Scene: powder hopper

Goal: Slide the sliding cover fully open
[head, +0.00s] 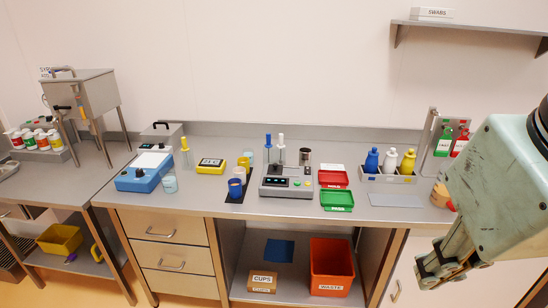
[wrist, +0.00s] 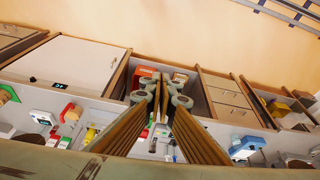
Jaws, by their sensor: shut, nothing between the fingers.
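The steel powder hopper (head: 92,97) stands on legs at the far left in the head view. My gripper (head: 430,276) hangs at the lower right of the head view, in front of the bench and far from the hopper. In the wrist view my gripper (wrist: 152,80) has its fingertips close together and nothing between them. I cannot make out the cover in the wrist view.
The long bench (head: 400,215) holds a blue scale (head: 144,173), a grey instrument (head: 287,181), red and green trays (head: 334,179) and a bottle rack (head: 388,174). An orange waste bin (head: 331,268) stands below. Coloured jars (head: 35,143) stand beside the hopper. Space before the bench looks clear.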

